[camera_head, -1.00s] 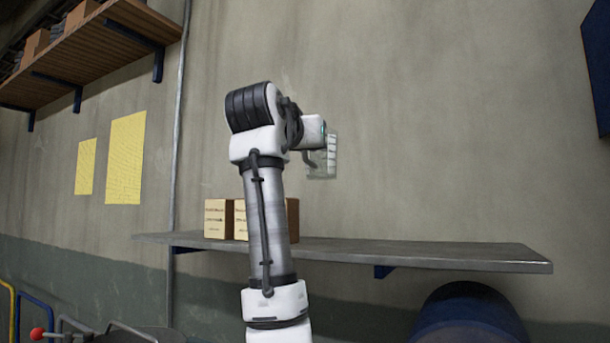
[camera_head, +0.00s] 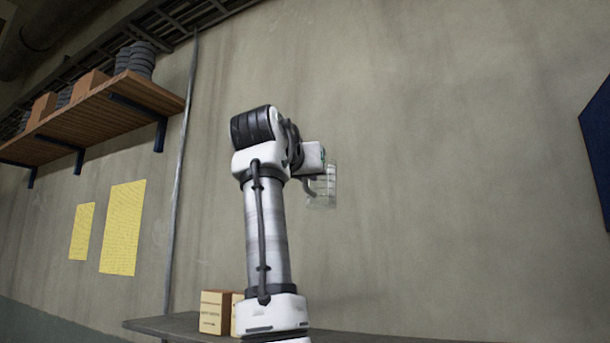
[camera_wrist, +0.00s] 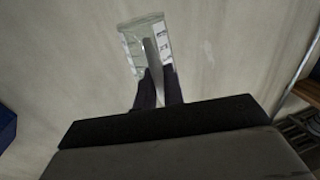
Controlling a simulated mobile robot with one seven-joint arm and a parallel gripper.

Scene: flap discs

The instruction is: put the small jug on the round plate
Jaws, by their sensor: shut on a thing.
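The small jug (camera_head: 327,187) is clear with pale graduation marks and hangs in the air at the end of my arm, in front of the wall. It also shows in the wrist view (camera_wrist: 148,35), at top centre. My gripper (camera_wrist: 158,78) is shut on the jug, with its dark fingers at the jug's near side. In the head view my gripper (camera_head: 310,183) is small beside the jug and partly hidden by my wrist. The round plate is not visible in either view.
A grey shelf (camera_head: 165,326) holds cardboard boxes (camera_head: 214,312) at the bottom, partly behind my arm. A wooden shelf (camera_head: 100,112) with boxes and discs juts out at upper left. A blue panel (camera_head: 600,150) is at the right edge. The wall around the jug is clear.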

